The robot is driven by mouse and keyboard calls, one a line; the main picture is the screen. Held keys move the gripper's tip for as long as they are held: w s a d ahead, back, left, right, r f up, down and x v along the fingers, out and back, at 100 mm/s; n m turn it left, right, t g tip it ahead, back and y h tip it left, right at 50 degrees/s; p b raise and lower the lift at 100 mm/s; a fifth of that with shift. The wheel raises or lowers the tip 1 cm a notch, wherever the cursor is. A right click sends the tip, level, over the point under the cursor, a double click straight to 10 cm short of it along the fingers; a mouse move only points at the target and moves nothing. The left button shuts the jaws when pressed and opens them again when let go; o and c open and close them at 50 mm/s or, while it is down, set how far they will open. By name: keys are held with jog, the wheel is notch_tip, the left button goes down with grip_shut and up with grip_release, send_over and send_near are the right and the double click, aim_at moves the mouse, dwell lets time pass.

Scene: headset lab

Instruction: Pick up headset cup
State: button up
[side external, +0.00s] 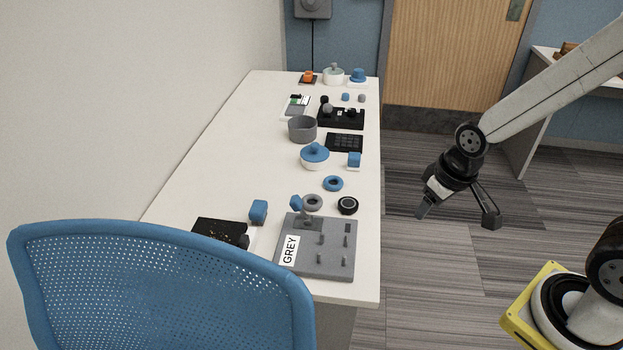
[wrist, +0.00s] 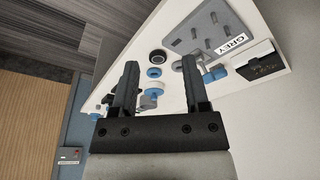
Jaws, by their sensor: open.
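Several round, ring-like pieces that look like headset cups lie on the white table: a black one (side external: 348,205), a grey one (side external: 312,202) and a blue one (side external: 333,183). I cannot tell which of them the task means. In the wrist view the black one (wrist: 160,57) and the blue one (wrist: 154,72) show between my fingers, some way beyond them. My gripper (side external: 457,217) is open and empty, out over the floor to the right of the table. Its two black fingers (wrist: 160,64) are spread apart in the wrist view and touch nothing.
A grey pegged board labelled GREY (side external: 327,262) lies at the table's near end, beside a black tray (side external: 216,231). A blue-lidded bowl (side external: 314,157), a grey bin (side external: 302,129) and a black fixture (side external: 341,117) stand farther back. A blue chair (side external: 160,290) is in front.

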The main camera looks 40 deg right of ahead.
jog(key=shift+o, duration=0.2)
jog(key=o, duration=0.5)
jog(key=shift+w, duration=0.1)
